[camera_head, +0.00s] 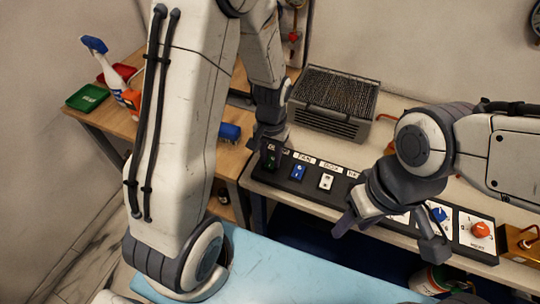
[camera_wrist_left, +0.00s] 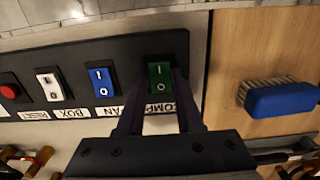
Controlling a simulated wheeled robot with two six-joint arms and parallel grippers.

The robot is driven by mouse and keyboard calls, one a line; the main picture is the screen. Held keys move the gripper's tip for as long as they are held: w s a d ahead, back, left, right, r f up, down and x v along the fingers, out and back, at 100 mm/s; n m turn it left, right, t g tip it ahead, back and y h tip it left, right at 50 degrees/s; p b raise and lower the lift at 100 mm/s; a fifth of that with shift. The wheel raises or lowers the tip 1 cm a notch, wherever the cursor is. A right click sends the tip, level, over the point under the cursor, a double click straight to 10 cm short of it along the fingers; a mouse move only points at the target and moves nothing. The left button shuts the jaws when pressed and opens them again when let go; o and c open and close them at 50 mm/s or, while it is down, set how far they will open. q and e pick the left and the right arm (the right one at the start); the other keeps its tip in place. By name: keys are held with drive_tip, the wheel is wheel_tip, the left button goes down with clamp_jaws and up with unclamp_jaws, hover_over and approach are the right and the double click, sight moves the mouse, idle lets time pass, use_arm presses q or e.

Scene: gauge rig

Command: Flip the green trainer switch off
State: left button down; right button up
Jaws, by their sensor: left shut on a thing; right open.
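The green switch (camera_wrist_left: 160,77) is a rocker marked I and O on the black panel (camera_wrist_left: 100,48), at the row's right end in the left wrist view. In the head view the green switch (camera_head: 269,158) is at the panel's left end, partly hidden by my left gripper (camera_head: 270,142). In the left wrist view my left gripper (camera_wrist_left: 157,98) has one finger on each side of the switch, closed on it. I cannot tell which side of the rocker is pressed in. My right gripper (camera_head: 390,237) is open and empty over the panel's front edge.
Beside the green switch are a blue rocker (camera_head: 298,172), a white rocker (camera_head: 325,181) and a red button (camera_wrist_left: 9,91). An orange knob (camera_head: 480,230) is at the right end. A grey vented box (camera_head: 333,103) stands behind; a blue brush (camera_wrist_left: 281,99) lies nearby.

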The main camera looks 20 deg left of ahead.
use_arm(q)
drive_tip(key=shift+w+r+g+p, duration=0.3)
drive_tip(key=shift+g+p, duration=0.3)
drive_tip(key=shift+p, duration=0.5)
drive_tip(key=shift+w+f+g+p, duration=0.1)
drive_tip(key=shift+f+g+p, duration=0.1)
drive_tip(key=shift+g+p, duration=0.45)
drive_tip(key=c, duration=0.6)
unclamp_jaws()
drive_tip(key=shift+f, duration=0.1)
drive_tip(key=shift+o, duration=0.2)
drive_tip(key=b+v, duration=0.1)
drive_tip(key=v, duration=0.9)
drive_tip(key=shift+r, duration=0.25)
